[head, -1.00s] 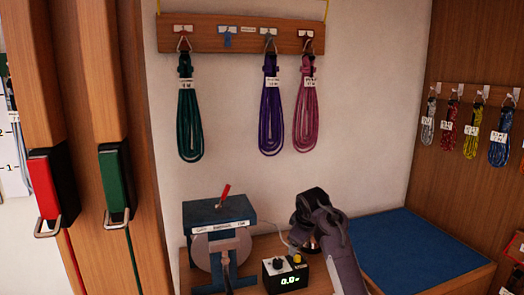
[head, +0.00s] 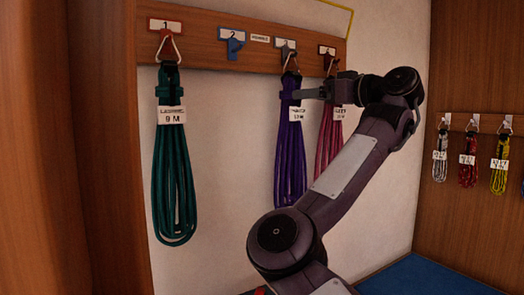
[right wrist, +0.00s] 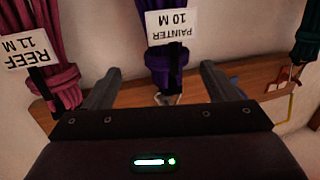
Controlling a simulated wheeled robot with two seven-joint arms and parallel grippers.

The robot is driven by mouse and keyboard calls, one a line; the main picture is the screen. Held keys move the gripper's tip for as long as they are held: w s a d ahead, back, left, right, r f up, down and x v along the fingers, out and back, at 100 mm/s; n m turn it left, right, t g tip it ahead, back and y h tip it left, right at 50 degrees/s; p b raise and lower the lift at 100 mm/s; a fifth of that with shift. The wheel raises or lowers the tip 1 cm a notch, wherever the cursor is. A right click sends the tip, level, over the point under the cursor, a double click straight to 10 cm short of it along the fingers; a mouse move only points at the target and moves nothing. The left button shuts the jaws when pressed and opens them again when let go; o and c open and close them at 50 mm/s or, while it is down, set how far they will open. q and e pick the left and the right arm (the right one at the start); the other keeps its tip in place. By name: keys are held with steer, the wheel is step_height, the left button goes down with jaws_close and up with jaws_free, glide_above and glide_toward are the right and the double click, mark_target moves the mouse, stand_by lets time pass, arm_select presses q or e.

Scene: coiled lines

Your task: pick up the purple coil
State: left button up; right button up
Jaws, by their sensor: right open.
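The purple coil (head: 290,160) hangs from a metal carabiner on a hook of the wooden rail, with a white label near its top. My right gripper (head: 308,93) is at the upper part of this coil, close to its label. In the right wrist view, which is upside down, the purple coil (right wrist: 163,62) with its "Painter 10 M" label shows between the two open fingers. I cannot tell how deep it sits between them. My right arm partly hides the pink coil. My left gripper is not in view.
The green coil (head: 173,170) hangs to the left and the pink coil (head: 328,145) hangs close on the right, both from the wooden rail (head: 205,45). An empty blue hook (head: 232,44) lies between green and purple. More coils hang on the right wall.

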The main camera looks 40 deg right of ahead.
mark_target(290, 96)
steer(key=w+p, duration=0.1)
steer(key=w, duration=0.1)
steer(key=w+a+p, duration=0.1)
steer(key=w+p, duration=0.1)
steer(key=w+a+p, duration=0.1)
steer(key=w+p, duration=0.1)
steer(key=shift+w, duration=0.1)
steer(key=shift+w+f, duration=0.1)
steer(key=shift+w, duration=0.2)
steer(key=shift+f, duration=0.1)
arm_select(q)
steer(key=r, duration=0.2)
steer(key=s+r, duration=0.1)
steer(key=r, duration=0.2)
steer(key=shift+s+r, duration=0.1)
arm_select(e)
steer(key=shift+d, duration=0.1)
steer(key=c, duration=1.7)
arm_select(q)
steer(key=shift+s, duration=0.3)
arm_select(e)
jaws_close()
